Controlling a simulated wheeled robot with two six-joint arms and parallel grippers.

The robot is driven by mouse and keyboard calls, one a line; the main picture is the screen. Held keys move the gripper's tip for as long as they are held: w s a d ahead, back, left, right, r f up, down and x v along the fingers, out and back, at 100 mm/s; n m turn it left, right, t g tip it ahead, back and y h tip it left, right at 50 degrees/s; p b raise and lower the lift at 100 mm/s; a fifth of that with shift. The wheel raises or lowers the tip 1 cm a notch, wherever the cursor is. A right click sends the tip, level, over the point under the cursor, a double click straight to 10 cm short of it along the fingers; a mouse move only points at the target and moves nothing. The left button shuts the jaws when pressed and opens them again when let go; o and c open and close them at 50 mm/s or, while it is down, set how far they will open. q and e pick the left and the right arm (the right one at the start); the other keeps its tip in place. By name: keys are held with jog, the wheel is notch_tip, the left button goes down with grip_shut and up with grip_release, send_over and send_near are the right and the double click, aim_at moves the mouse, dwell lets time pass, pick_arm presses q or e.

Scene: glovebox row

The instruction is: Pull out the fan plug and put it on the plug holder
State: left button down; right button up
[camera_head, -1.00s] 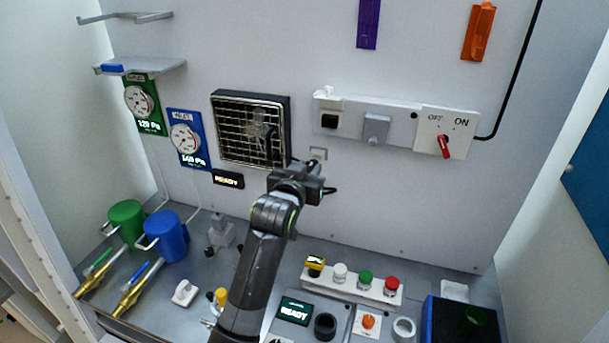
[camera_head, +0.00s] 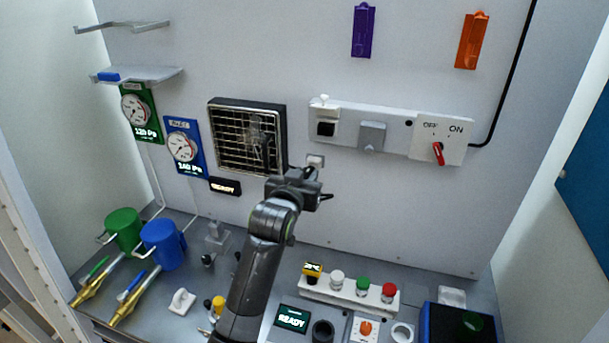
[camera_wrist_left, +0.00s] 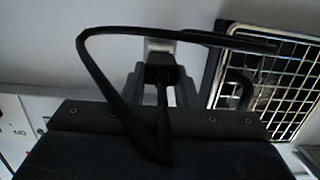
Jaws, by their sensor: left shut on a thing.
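My left gripper (camera_head: 312,176) is by the wall, just right of and below the fan (camera_head: 246,138). In the left wrist view the gripper (camera_wrist_left: 160,88) is shut on the black fan plug (camera_wrist_left: 160,76). The plug's black cable (camera_wrist_left: 95,72) loops to the left and runs back toward the fan (camera_wrist_left: 275,75). A small pale bracket on the wall, seemingly the plug holder (camera_head: 316,160), is right beyond the fingertips. It also shows behind the plug in the left wrist view (camera_wrist_left: 159,45). I cannot tell whether plug and bracket touch. My right gripper is out of view.
A white socket strip (camera_head: 350,116) with a dark socket (camera_head: 326,128), a grey cover (camera_head: 371,136) and a red OFF/ON switch (camera_head: 438,153) is above right. Gauges (camera_head: 183,147) hang at left.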

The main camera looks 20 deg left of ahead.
aim_at(310, 168)
pick_arm(q)
jog(key=shift+p, duration=0.3)
dwell(0.7)
jog(key=shift+p, duration=0.35)
dwell(0.3)
jog(key=shift+w, duration=1.3)
jog(key=shift+w+r, duration=0.1)
jog(key=c, duration=1.1)
grip_release()
jog(key=shift+w, duration=0.1)
jog(key=shift+o, duration=0.2)
